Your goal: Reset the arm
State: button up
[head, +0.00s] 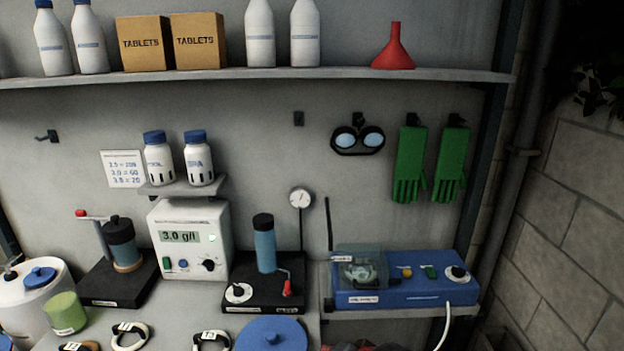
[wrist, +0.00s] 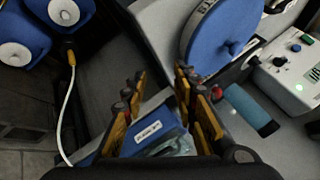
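My gripper (wrist: 160,82) shows in the wrist view. Its two dark fingers with yellow pads stand apart, with nothing held between them. Beyond the gap is a blue device with a white label (wrist: 155,133), partly hidden by the fingers.
A shelf (head: 300,73) carries bottles, boxes and a red funnel (head: 394,50). Goggles (head: 358,140) and green gloves (head: 410,160) hang behind.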

jog(key=s+d+r+n+h+p, duration=0.1)
jog(key=s+d+r+n, duration=0.1)
jog(key=s+d+r, duration=0.4)
jog(key=s+d+r+n+g+h+p, duration=0.1)
jog(key=s+d+r+n+h, duration=0.1)
jog(key=s+d+r, duration=0.5)
jog(key=s+d+n, duration=0.1)
jog(key=s, duration=0.3)
jog(key=shift+s+r+g, duration=0.2)
jog(key=shift+g, duration=0.1)
jog(key=shift+d, duration=0.1)
